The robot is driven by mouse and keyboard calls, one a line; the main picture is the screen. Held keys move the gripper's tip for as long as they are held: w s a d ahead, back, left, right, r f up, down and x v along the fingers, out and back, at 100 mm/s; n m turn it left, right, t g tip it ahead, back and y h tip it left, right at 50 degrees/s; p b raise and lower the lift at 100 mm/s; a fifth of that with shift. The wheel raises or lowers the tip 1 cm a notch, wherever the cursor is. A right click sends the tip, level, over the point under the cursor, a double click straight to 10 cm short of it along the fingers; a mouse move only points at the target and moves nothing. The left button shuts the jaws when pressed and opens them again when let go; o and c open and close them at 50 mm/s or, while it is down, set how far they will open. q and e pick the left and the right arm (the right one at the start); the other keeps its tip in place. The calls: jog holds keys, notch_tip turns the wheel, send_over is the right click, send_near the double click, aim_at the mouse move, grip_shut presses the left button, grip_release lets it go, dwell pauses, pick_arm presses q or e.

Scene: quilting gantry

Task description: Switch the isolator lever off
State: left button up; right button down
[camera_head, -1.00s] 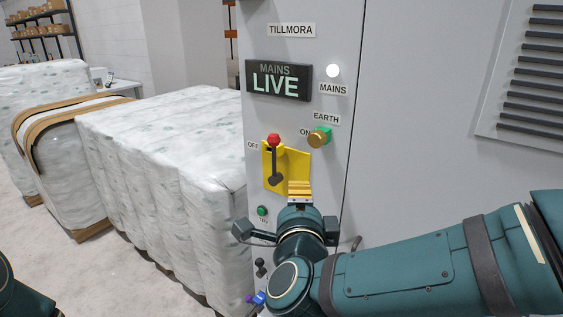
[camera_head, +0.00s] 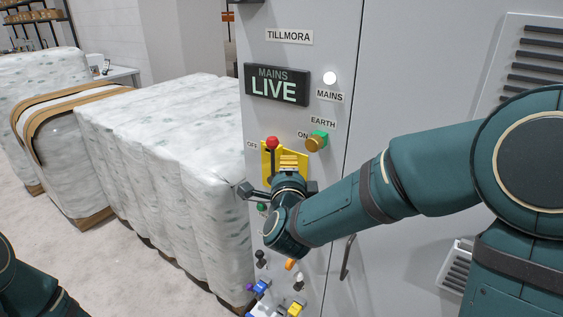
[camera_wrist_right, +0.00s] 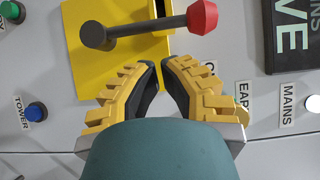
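The isolator lever has a red knob (camera_head: 272,143) and a dark shaft, and it points up on a yellow plate (camera_head: 267,160). An OFF label (camera_head: 252,145) is to its left and an ON label (camera_head: 302,135) to its right. In the right wrist view the lever (camera_wrist_right: 150,25) lies just beyond the fingertips, apart from them. My right gripper (camera_wrist_right: 158,68) is empty, with a narrow gap between its yellow fingers. In the head view it (camera_head: 291,162) is just right of the lever and covers the lower plate. My left gripper is out of view.
A lit MAINS LIVE sign (camera_head: 277,84) and white lamp (camera_head: 330,78) are above. A brass EARTH knob (camera_head: 316,141) is close to the upper right. A green button (camera_head: 262,207) and several small controls are below. Wrapped bales (camera_head: 165,150) stand left.

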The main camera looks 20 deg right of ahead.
aim_at(273, 160)
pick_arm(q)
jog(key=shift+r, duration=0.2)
pick_arm(e)
jog(key=shift+w+a, duration=0.25)
jog(key=shift+w, duration=0.25)
jog(key=shift+w+a, duration=0.25)
jog(key=shift+w, duration=0.25)
pick_arm(q)
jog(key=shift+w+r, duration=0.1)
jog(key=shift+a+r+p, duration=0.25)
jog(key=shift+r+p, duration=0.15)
jog(key=shift+p, duration=0.2)
pick_arm(e)
jog(key=shift+w+a+r+n, duration=0.15)
jog(key=shift+n, duration=0.15)
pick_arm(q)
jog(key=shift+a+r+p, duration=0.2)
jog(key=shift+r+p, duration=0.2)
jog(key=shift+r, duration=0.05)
pick_arm(e)
jog(key=shift+w+a+r+g, duration=0.1)
jog(key=shift+g, duration=0.4)
